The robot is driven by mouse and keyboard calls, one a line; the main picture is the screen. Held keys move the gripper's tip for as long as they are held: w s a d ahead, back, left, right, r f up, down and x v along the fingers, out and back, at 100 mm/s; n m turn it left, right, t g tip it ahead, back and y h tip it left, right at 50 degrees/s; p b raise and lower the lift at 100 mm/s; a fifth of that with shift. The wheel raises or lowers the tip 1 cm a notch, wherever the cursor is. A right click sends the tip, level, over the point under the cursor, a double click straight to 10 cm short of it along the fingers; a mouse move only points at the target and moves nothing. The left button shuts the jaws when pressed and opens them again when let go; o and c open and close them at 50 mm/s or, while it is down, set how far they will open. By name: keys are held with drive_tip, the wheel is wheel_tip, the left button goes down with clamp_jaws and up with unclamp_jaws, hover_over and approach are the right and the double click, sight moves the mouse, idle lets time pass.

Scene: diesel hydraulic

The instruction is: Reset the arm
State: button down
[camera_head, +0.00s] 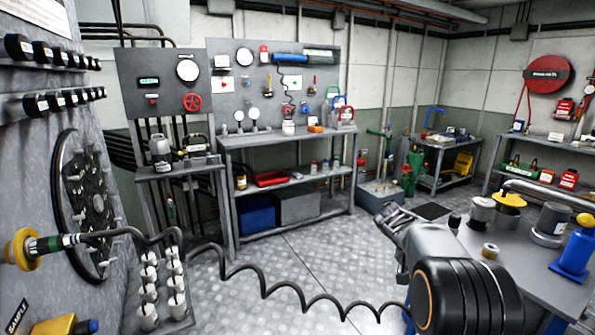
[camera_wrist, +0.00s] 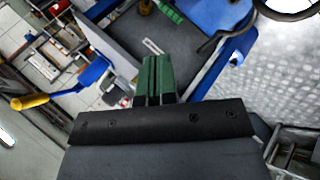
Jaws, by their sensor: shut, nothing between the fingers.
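My arm reaches in from the bottom right of the head view, and my gripper (camera_head: 393,214) is at its far end, left of the grey table. In the wrist view the fingers of my gripper (camera_wrist: 158,80) show as two green-faced strips lying side by side, shut, with nothing between them. They are apart from the things around them as far as I can tell.
A grey table (camera_head: 543,285) with cans and a blue bottle jack (camera_head: 577,255) stands close right of my arm. A workbench (camera_head: 290,135) stands at the back. A coiled black cable (camera_head: 270,290) hangs across the front. The checker-plate floor (camera_head: 310,250) between is clear.

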drive_tip(key=s+a+r+n+t+y+p, duration=0.6)
drive_tip(key=s+a+r+y+p, duration=0.2)
drive_tip(key=s+a+r+p, duration=0.8)
drive_tip(key=s+a+r, duration=0.2)
drive_tip(key=s+a, duration=0.1)
drive_tip(key=s, duration=0.2)
drive_tip(key=shift+s, duration=0.1)
